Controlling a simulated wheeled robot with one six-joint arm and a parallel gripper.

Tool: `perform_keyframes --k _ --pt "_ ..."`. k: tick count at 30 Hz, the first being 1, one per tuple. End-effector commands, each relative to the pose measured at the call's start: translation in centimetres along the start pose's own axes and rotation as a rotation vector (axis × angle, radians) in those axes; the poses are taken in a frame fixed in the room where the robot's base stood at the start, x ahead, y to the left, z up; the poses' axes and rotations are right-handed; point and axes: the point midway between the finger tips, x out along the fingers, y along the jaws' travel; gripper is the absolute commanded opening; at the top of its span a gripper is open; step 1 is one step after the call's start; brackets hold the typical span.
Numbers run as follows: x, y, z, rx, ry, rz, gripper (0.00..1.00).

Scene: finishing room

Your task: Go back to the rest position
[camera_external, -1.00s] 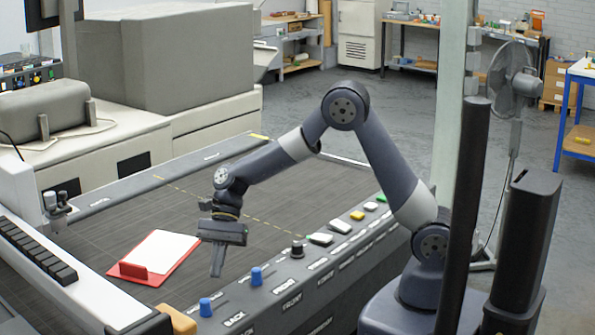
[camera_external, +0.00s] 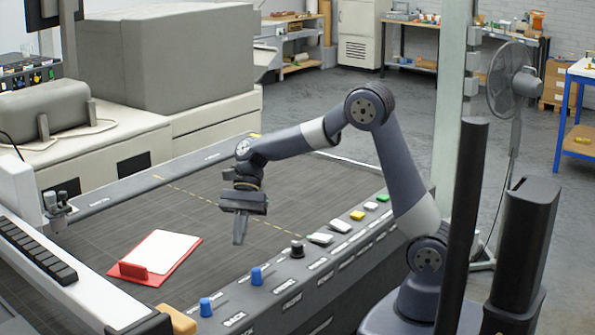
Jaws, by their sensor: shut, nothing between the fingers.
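My gripper (camera_external: 239,238) points down over the dark grid-lined bed of the machine (camera_external: 110,238). Its fingers are shut and hold nothing. The arm reaches in from the right, with its elbow raised. The gripper is to the right of a red clipboard-like holder (camera_external: 118,274) with a white sheet (camera_external: 163,251) on it, and clearly apart from it. How high the fingertips are above the bed is hard to tell.
The front panel near my gripper carries blue knobs (camera_external: 256,275), a black knob (camera_external: 297,249) and several coloured buttons (camera_external: 357,215). A white rail (camera_external: 70,262) with black keys lies at the left. A fan (camera_external: 510,80) stands at the right. The bed's middle is clear.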

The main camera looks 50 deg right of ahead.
Motion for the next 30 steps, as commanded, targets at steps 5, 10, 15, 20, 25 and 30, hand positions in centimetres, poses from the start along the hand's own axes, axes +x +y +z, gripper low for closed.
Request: perform_keyframes --k 5,10,15,20,25,30 --pt "-2.7 1.0 -0.4 -0.014 0.020 -0.015 0.00" --pt "-3.6 3.2 -1.5 -0.053 0.070 -0.044 0.00" --pt "-4.4 5.6 -2.5 -0.093 0.122 -0.067 0.00" --pt "-4.9 7.9 -3.4 -0.130 0.171 -0.085 0.00" --pt "-5.3 10.4 -4.4 -0.170 0.225 -0.100 0.00" --pt "-5.4 13.0 -5.4 -0.210 0.279 -0.109 0.00"
